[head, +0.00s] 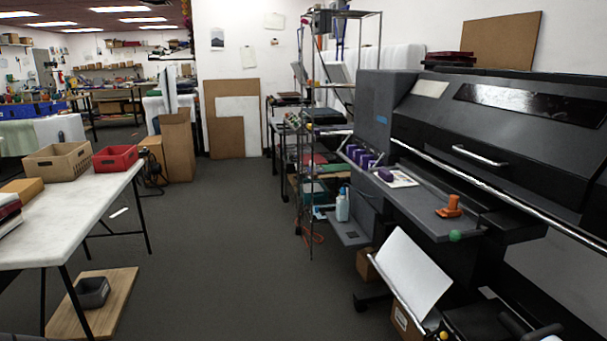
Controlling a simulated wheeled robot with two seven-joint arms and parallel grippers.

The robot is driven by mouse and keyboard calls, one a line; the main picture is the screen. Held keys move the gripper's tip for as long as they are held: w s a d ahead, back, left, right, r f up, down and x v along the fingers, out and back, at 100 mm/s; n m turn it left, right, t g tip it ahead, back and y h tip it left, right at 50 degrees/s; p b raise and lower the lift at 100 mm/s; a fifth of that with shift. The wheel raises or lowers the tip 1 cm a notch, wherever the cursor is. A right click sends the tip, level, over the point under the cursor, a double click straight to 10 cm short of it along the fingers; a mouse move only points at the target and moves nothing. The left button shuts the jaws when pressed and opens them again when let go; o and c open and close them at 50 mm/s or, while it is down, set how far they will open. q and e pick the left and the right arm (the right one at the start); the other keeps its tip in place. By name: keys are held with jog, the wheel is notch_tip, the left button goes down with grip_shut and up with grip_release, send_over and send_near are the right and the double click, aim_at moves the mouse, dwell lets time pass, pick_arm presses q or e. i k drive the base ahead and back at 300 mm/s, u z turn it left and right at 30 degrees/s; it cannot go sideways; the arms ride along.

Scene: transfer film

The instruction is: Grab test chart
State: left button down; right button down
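A small flat sheet with a printed patch (398,178) lies on the shelf of the large dark printer (480,140), just right of several purple containers. It may be the test chart, but its print is too small to read. A larger blank white sheet (412,272) slopes down below the printer shelf at the lower right; no marks show on it. Neither of my grippers can be made out in the head view.
An orange object (450,207) sits on the printer shelf. A white table (75,220) at left carries a tan crate (57,162) and a red bin (115,158). A wire rack (310,140) stands beyond the printer. The grey floor (235,250) between is clear.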

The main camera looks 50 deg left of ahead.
aim_at(396, 175)
jog(key=u, duration=1.55)
jog(key=k, duration=0.55)
jog(key=u, duration=0.95)
jog(key=i, duration=2.15)
jog(key=z, duration=0.25)
jog(key=i, duration=2.2)
jog(key=z, duration=1.75)
jog(key=i, duration=1.05)
jog(key=z, duration=1.35)
jog(key=i, duration=0.2)
jog(key=z, duration=0.05)
